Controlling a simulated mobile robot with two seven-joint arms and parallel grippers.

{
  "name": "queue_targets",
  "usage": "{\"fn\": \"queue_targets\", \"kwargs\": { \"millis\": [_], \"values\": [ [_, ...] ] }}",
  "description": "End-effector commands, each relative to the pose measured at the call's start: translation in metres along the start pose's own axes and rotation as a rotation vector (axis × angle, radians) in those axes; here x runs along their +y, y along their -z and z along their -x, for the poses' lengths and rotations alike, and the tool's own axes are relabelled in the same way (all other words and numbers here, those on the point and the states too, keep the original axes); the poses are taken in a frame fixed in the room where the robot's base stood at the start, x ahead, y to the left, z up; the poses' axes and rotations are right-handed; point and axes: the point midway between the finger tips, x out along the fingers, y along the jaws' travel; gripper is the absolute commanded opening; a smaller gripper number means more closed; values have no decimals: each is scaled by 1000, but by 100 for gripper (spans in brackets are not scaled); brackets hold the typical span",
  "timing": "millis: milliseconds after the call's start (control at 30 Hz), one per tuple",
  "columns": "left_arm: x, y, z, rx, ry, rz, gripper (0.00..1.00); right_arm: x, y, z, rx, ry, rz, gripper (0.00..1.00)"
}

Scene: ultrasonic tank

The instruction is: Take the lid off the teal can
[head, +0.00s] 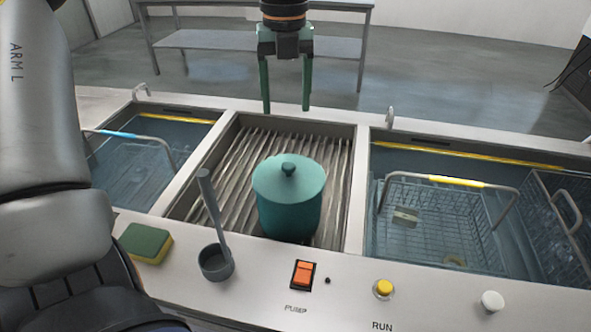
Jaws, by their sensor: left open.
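The teal can (288,215) stands upright on the ribbed drainboard in the middle bay. Its teal lid (300,184) sits on top, with a dark round knob (289,168) at the centre. My left gripper (286,108) is open and empty, with its two green fingers pointing down. It hangs above and beyond the can in the picture, apart from the lid. My right gripper is not in view.
A left tank (134,160) with a blue-handled basket and a right tank (475,195) with a yellow-handled wire basket flank the ribbed drainboard (225,190).

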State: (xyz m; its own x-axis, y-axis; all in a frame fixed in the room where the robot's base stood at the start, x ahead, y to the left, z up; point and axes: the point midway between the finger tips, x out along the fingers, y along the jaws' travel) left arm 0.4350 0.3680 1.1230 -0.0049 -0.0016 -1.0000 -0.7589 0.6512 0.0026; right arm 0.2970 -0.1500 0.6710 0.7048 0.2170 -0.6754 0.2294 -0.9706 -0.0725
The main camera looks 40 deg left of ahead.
Motion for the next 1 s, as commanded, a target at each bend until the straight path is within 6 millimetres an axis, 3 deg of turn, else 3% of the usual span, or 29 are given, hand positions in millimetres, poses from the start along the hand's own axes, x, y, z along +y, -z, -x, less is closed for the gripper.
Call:
{"fn": "queue_targets", "kwargs": {
  "millis": [33,100,267,500,767,1000],
  "values": [
    [0,0,-13,-1,1,-1,70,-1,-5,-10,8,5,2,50],
    [0,0,-16,0,1,-1,70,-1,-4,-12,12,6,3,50],
    [0,1,-34,4,-1,-2,70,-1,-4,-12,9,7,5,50],
    [0,1,-76,4,-1,-1,70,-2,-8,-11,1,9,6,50],
    [0,2,-97,2,0,-1,70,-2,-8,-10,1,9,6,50],
    [0,6,-132,3,0,-1,70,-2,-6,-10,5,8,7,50]
  ]
}}
